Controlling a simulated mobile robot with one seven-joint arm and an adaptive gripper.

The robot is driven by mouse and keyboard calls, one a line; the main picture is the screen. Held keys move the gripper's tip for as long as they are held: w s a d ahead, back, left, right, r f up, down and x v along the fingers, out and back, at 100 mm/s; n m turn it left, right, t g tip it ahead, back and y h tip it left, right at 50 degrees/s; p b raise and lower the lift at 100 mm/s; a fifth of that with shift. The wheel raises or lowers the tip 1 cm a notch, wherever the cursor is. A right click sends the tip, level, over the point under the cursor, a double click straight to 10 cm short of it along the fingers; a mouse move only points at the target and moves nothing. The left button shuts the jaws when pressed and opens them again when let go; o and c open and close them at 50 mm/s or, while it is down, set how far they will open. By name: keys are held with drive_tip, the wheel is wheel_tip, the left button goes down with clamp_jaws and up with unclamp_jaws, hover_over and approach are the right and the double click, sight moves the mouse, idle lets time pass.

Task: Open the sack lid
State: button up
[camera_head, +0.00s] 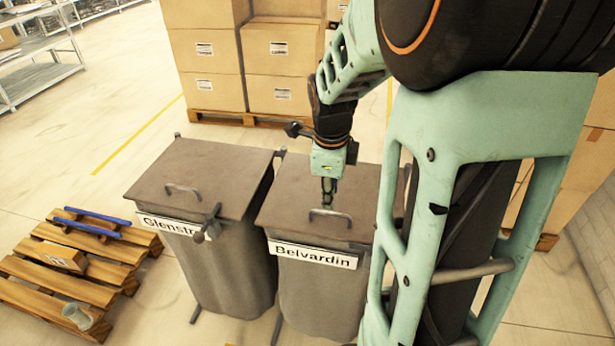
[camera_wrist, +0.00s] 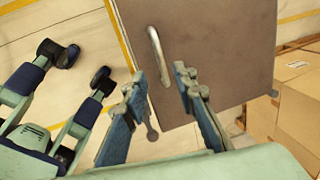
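Two grey sacks on stands have flat brown lids, both shut. The left sack (camera_head: 228,272) is labelled "Glenstr…", its label end hidden by a dark lever knob. The right sack (camera_head: 318,297) is labelled "Belvardin". Its lid (camera_head: 290,190) has a metal handle (camera_head: 330,218) near the front edge. My gripper (camera_head: 328,198) points down just above this handle. In the wrist view my gripper (camera_wrist: 161,85) is open, its fingers apart and empty. The handle (camera_wrist: 156,57) shows ahead of the gap between the fingertips, on the brown lid (camera_wrist: 215,50). No contact is visible.
A wooden pallet (camera_head: 85,255) with a small box and a cup lies left of the sacks. Stacked cartons (camera_head: 283,60) stand behind, and more cartons are at the right. My arm hides the floor right of the Belvardin sack. A shelf (camera_head: 45,70) is far left.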

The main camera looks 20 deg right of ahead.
sight(330, 213)
drive_tip(key=f, duration=0.4)
drive_tip(key=w+d+f, duration=0.1)
drive_tip(key=f, duration=0.2)
drive_tip(key=shift+c, duration=0.2)
clamp_jaws()
